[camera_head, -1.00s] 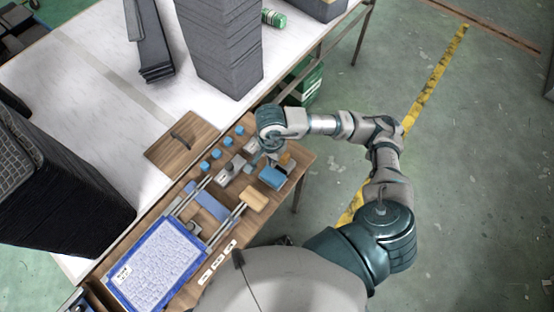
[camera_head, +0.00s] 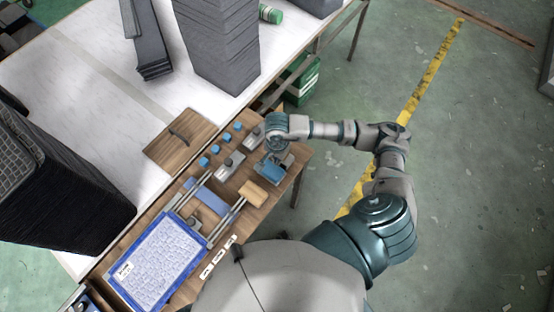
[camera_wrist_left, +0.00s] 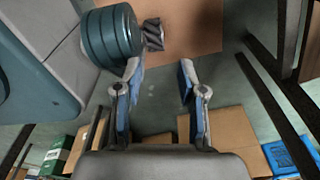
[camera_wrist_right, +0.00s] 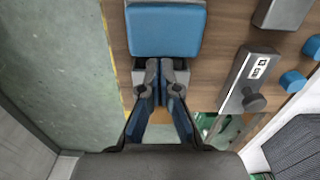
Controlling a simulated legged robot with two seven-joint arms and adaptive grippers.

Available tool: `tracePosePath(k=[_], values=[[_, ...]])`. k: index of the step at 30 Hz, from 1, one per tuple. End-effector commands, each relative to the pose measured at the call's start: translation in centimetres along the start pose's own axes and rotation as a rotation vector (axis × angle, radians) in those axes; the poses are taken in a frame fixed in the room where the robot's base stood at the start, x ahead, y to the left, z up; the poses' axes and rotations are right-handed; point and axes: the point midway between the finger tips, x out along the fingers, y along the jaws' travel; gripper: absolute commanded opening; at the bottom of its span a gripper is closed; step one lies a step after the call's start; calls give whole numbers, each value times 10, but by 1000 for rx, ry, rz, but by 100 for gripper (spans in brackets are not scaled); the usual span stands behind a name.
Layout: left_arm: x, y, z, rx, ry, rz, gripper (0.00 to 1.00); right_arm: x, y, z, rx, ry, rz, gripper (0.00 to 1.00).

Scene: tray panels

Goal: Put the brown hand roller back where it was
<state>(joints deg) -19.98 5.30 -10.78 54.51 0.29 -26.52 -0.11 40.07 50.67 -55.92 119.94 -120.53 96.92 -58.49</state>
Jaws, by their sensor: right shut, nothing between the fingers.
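I cannot pick out a brown hand roller with certainty. A tan-brown block (camera_head: 253,193) lies on the wooden board, left of and nearer than a blue block (camera_head: 269,172) with grey metal parts. My right gripper (camera_head: 277,157) is above the board's right end, at the blue block. In the right wrist view its fingertips (camera_wrist_right: 164,68) are together and empty, right beside the blue block (camera_wrist_right: 165,30); I cannot tell whether they touch it. The arm hides part of the board there. My left gripper (camera_wrist_left: 160,78) is open and empty, seen only in the left wrist view.
Grey blocks with knobs (camera_head: 231,163) and several blue knobs stand beside rails (camera_head: 225,215). A blue-framed tray (camera_head: 160,265) is front left. A tall dark stack (camera_head: 218,50) stands behind; floor is open on the right.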

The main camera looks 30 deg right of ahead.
Motion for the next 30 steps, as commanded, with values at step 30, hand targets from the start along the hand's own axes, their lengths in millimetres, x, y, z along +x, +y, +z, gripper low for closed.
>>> tracePosePath(k=[30], values=[[-37, -1, -77, -14, 37, 1, 40, 0, 1, -48, 1, -2, -1, 0]])
